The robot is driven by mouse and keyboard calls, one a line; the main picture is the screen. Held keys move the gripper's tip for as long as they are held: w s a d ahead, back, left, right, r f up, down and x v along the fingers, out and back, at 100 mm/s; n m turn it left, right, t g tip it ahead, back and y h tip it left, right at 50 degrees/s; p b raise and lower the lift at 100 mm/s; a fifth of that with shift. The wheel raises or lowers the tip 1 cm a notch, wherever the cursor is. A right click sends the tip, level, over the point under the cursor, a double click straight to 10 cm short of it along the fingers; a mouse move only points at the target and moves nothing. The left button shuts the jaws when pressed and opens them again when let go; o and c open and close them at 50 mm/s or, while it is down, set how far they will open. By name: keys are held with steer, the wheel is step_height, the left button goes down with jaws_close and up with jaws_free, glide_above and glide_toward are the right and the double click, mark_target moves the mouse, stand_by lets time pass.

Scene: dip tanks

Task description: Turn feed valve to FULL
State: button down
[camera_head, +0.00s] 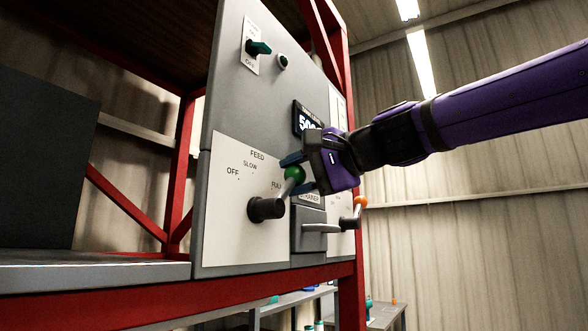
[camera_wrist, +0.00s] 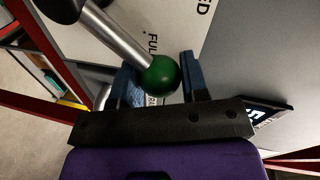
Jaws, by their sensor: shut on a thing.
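The feed valve has a black hub (camera_head: 265,209) and a metal lever ending in a green ball knob (camera_head: 294,173). It sits on a white FEED plate (camera_head: 225,215) marked OFF, SLOW and FULL. The lever points up and right, close to the FULL mark (camera_head: 277,185); the exact alignment is hard to tell. My gripper (camera_head: 297,174) comes from the right with its blue fingers around the knob. In the wrist view the green knob (camera_wrist: 158,75) sits between the fingers, and the lever (camera_wrist: 118,38) runs to the upper left.
A grey drawer-like latch box (camera_head: 308,232) with a handle and an orange-knobbed lever (camera_head: 359,204) are just right of the valve. A display (camera_head: 308,119) is above. A green switch (camera_head: 259,48) is at the panel top. Red frame posts (camera_head: 181,165) border the panel.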

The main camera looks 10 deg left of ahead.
steer(key=shift+f, duration=0.25)
stand_by(0.4)
steer(key=c, duration=0.6)
jaws_free()
steer(key=shift+c, duration=0.2)
steer(key=shift+r, duration=0.1)
steer(key=shift+d, duration=0.3)
steer(key=v, duration=1)
steer(key=shift+s+d, duration=0.1)
steer(key=shift+d, duration=0.05)
